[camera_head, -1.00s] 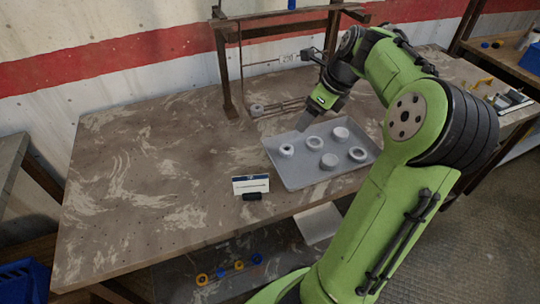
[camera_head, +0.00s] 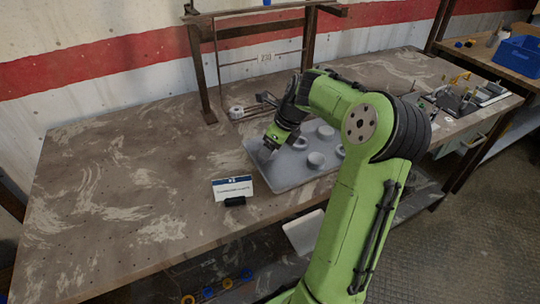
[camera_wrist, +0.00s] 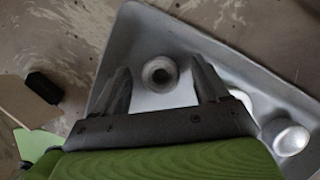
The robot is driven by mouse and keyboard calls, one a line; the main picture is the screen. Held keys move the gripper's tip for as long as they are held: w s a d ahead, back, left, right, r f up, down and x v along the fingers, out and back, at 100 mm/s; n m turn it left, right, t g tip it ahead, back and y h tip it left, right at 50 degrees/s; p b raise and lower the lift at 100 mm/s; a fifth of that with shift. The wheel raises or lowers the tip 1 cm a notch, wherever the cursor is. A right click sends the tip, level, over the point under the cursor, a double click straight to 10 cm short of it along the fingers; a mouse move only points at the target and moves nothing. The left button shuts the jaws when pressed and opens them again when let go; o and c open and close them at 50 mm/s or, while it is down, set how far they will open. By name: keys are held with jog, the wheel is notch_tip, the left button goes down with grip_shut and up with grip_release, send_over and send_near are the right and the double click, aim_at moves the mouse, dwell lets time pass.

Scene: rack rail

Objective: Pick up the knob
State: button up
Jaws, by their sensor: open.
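A grey metal tray (camera_head: 290,180) on the table holds several round pale grey pieces. In the wrist view one round piece with a dark centre hole (camera_wrist: 160,73) stands on the tray (camera_wrist: 222,50), ahead of and between my fingertips. It may be the knob; I cannot tell for sure. My gripper (camera_head: 267,155) is open, pointing down over the tray's left part, and hides that piece in the head view. Its two fingers also show in the wrist view (camera_wrist: 160,82), with nothing held. A solid, capped round piece (camera_wrist: 290,138) lies to the right.
Other round pieces stand close by on the tray, a capped one (camera_head: 315,160) and a ring (camera_head: 300,143) among them. A small sign (camera_head: 232,188) on a black base stands left of the tray. A rack frame (camera_head: 200,75) rises behind. The table's left side is clear.

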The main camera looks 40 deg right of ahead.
jog(key=c, duration=1.2)
